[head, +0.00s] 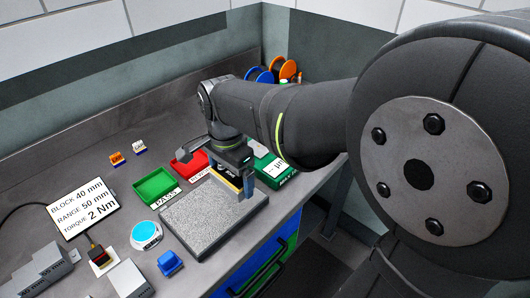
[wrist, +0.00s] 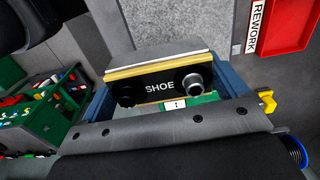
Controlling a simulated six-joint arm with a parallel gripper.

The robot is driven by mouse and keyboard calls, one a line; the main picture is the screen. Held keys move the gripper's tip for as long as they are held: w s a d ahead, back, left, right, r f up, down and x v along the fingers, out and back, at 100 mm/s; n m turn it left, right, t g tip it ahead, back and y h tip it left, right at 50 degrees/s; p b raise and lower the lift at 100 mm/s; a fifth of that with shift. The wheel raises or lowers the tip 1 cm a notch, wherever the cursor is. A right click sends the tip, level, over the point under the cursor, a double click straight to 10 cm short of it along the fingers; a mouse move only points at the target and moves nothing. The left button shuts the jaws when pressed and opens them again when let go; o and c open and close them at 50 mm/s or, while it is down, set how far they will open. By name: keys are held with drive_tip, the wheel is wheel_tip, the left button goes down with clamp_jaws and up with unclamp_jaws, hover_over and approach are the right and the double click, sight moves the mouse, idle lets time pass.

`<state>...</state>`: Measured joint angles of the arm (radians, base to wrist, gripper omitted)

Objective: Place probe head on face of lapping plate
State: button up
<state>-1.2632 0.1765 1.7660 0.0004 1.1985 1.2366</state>
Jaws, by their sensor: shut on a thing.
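The probe head (wrist: 158,84) is a black block marked SHOE with yellow edges, a silver knob at its right and a smaller dark knob at its left. My gripper (wrist: 163,80) is shut on it, with a blue finger at each side. In the head view my gripper (head: 230,179) is at the far right part of the lapping plate, and the yellow edge of the probe head shows between the fingers. The lapping plate (head: 205,218) is a grey speckled slab; it also shows in the wrist view (wrist: 185,18). I cannot tell whether the probe head touches it.
A green tray (head: 155,186) and a red REWORK tray (head: 188,168) lie behind the plate. A green box (head: 274,171) stands right of my gripper. Spools stand at the back.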

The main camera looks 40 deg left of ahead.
sight(215, 205)
drive_tip(key=s+a+f, duration=0.1)
drive_tip(key=s+a, duration=0.1)
drive_tip(key=s+a+f, duration=0.1)
drive_tip(key=f, duration=0.1)
drive_tip(key=shift+s+a+f, duration=0.15)
drive_tip(key=shift+s+a, duration=0.25)
drive_tip(key=shift+f, duration=1.9)
drive_tip(key=shift+f, duration=0.1)
drive_tip(key=o, duration=1.1)
drive_tip(key=shift+f, duration=0.1)
wheel_tip(215, 205, up, 12)
drive_tip(key=shift+r, duration=0.2)
drive_tip(key=shift+f, duration=0.15)
